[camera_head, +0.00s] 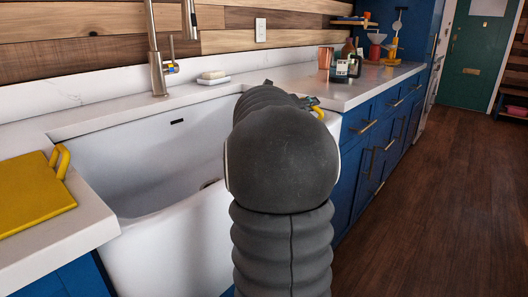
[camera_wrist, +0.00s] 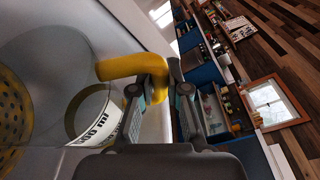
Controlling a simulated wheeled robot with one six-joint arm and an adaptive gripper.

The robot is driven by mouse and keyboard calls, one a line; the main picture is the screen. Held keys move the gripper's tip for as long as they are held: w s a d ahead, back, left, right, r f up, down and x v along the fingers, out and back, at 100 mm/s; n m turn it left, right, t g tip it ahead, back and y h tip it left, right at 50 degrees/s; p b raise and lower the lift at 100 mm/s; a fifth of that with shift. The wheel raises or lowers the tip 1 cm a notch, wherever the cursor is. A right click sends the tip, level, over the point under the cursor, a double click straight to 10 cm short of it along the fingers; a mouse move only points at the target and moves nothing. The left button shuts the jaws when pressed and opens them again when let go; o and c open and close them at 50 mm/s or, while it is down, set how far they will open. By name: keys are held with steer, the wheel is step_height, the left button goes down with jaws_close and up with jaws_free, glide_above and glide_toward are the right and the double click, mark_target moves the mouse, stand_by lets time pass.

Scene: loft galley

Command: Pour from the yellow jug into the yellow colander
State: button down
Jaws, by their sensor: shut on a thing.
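In the wrist view, my gripper (camera_wrist: 160,92) is shut on the yellow handle (camera_wrist: 130,67) of the jug. The jug's body seems to be the pale, clear part at left, with a white band bearing black figures (camera_wrist: 98,125); its edges are hard to make out and its contents cannot be told. A yellow surface with round holes, apparently the colander (camera_wrist: 10,108), shows at the far left edge, partly cut off. In the head view my arm hides most of the gripper and jug; a bit of yellow handle (camera_head: 318,111) shows behind it.
A white sink (camera_head: 150,165) with a tall tap (camera_head: 157,70) lies left of my arm. A flat yellow board (camera_head: 30,195) lies on the left counter. A soap dish (camera_head: 213,78) stands behind the sink. Bottles and a copper cup (camera_head: 325,58) stand farther along. Floor at right is clear.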

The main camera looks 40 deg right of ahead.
steer(key=s+r+m, duration=0.1)
steer(key=s+d+r+m+y, duration=0.1)
steer(key=shift+s+d+r+m+t, duration=0.1)
steer(key=shift+s+r+m+t, duration=0.15)
steer(key=shift+r+m+t, duration=0.1)
steer(key=s+d+r+m+t+y, duration=0.2)
steer(key=s+d+r+m+y, duration=0.1)
steer(key=s+m, duration=0.2)
steer(key=shift+s+t, duration=0.35)
steer(key=shift+s, duration=0.25)
steer(key=shift+m, duration=0.25)
